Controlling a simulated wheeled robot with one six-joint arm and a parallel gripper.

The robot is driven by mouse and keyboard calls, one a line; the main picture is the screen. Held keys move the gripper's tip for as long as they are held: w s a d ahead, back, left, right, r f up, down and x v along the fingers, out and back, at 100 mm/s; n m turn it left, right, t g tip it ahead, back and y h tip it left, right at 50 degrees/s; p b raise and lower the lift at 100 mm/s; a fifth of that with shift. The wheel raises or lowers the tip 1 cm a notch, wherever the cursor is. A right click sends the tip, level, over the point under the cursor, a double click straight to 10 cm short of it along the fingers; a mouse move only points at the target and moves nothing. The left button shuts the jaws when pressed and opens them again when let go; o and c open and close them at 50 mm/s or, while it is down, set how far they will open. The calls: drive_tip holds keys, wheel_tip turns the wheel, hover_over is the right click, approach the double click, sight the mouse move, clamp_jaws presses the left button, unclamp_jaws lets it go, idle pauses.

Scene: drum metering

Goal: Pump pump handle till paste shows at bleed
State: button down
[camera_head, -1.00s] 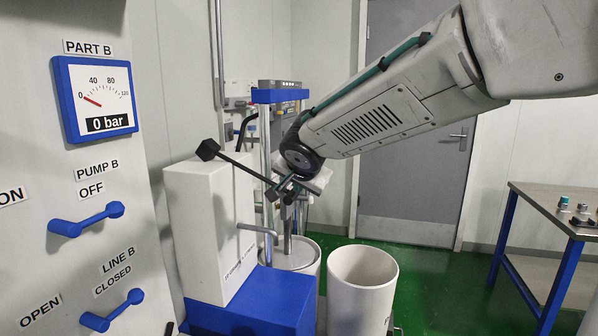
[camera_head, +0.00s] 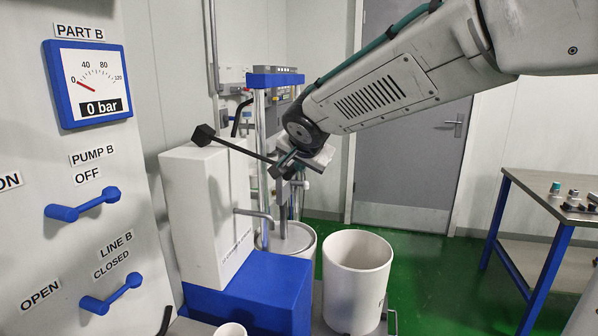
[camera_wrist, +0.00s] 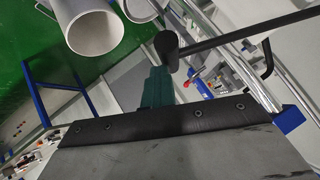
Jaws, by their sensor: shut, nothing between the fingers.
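The pump handle (camera_head: 240,149) is a thin black rod. It runs from a black block on top of the white pump housing (camera_head: 190,215) down right to my gripper (camera_head: 283,168). In the wrist view the rod (camera_wrist: 230,36) ends in a dark knob, just beyond my teal fingertips (camera_wrist: 155,88). My gripper is shut with nothing held, close beside the handle's end; I cannot tell if they touch. A grey pipe (camera_head: 257,212) comes out of the housing's side. I cannot make out the bleed or any paste. The PART B gauge (camera_head: 90,83) reads 0 bar.
A blue PUMP B lever (camera_head: 82,204) at OFF and a blue LINE B lever (camera_head: 112,292) at CLOSED are on the left panel. A white bucket (camera_head: 357,285) stands right of the blue base (camera_head: 255,295). A metal table (camera_head: 545,205) is at right. Green floor between is clear.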

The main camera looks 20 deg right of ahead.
drive_tip(key=d+v, duration=0.1)
drive_tip(key=v, duration=1)
drive_tip(key=shift+r, duration=0.35)
idle(0.4)
drive_tip(key=s+f+n+g+y, duration=0.1)
drive_tip(key=s+f+n+g, duration=0.3)
drive_tip(key=s+f, duration=0.5)
drive_tip(key=s+d+f+n+g+y, duration=0.1)
drive_tip(key=s+f+n+g, duration=0.3)
drive_tip(key=s, duration=1.4)
wheel_tip(320, 180, down, 5)
drive_tip(key=shift+s+d+r+n+y, duration=0.1)
drive_tip(key=shift+s+d+n+y, duration=0.15)
drive_tip(key=shift+n, duration=0.55)
